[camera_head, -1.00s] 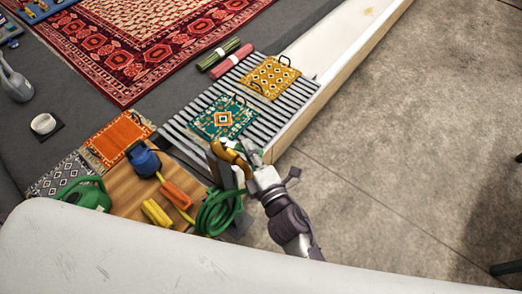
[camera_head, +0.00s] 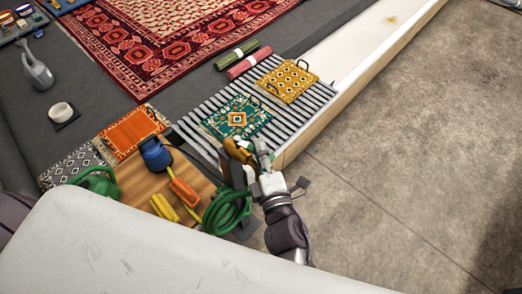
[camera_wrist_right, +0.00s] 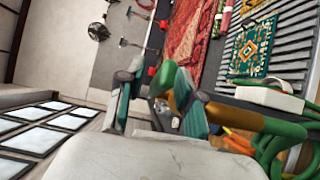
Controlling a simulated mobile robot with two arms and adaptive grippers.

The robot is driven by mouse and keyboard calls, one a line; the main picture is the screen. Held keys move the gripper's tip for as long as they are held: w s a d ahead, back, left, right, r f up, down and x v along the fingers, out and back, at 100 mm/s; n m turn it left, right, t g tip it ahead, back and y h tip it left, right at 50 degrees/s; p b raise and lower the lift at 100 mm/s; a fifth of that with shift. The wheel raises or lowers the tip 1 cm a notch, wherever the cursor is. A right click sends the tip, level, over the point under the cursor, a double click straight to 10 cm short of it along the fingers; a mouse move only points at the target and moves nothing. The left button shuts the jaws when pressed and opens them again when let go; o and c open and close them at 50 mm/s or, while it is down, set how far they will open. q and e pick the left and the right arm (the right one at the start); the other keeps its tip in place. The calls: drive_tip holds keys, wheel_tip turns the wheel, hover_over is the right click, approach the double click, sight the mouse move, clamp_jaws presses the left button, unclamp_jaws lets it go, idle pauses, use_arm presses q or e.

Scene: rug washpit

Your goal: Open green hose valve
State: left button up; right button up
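A bent brass-coloured pipe (camera_head: 237,151) rises on a dark post above the coiled green hose (camera_head: 228,211). My right gripper (camera_head: 262,152) is right beside the pipe's upper end, from the right. In the right wrist view, my right gripper's fingers (camera_wrist_right: 158,100) stand apart, with a gap between them. A green and orange curved piece (camera_wrist_right: 172,82) shows close to the right-hand finger; I cannot tell whether they touch. The valve handle is too small and partly hidden to read its position. My left gripper is not in view.
A slatted grate (camera_head: 208,150) carries a teal mat (camera_head: 238,118) and a yellow mat (camera_head: 287,80). Concrete floor (camera_head: 400,150) is clear at right.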

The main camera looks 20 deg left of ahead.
drive_tip(key=v, duration=1.2)
idle(0.5)
